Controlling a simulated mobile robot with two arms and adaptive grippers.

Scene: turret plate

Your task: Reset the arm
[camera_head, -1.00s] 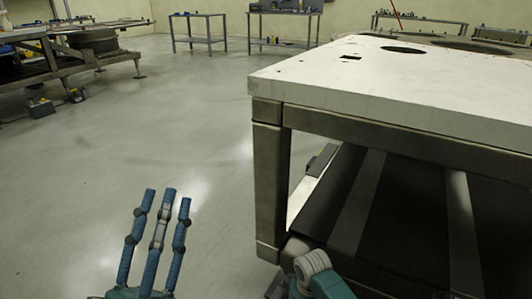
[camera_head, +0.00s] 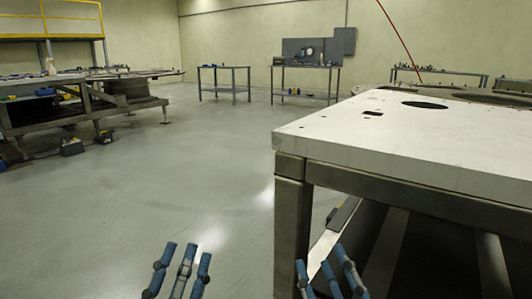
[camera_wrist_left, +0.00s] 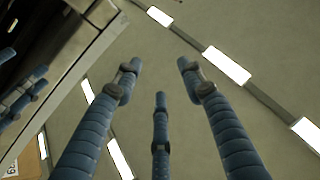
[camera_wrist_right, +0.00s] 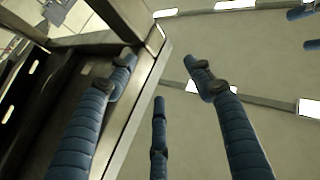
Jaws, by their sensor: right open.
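My left gripper (camera_head: 186,262) is low in the head view, over the bare floor to the left of the table. Its blue fingers point up and are spread with nothing between them, as the left wrist view (camera_wrist_left: 160,80) shows. My right gripper (camera_head: 330,272) is low in front of the table's near leg and lower shelf. Its fingers are open and empty in the right wrist view (camera_wrist_right: 160,80). Both wrist views look up toward the ceiling and the table's underside. The task names no separate object.
The table's white plate top (camera_head: 400,135) fills the right, with a thick metal leg (camera_head: 292,235) at its near corner. Another workbench (camera_head: 85,105) stands at the far left, and small tables (camera_head: 224,85) stand by the back wall. The floor (camera_head: 200,165) between is clear.

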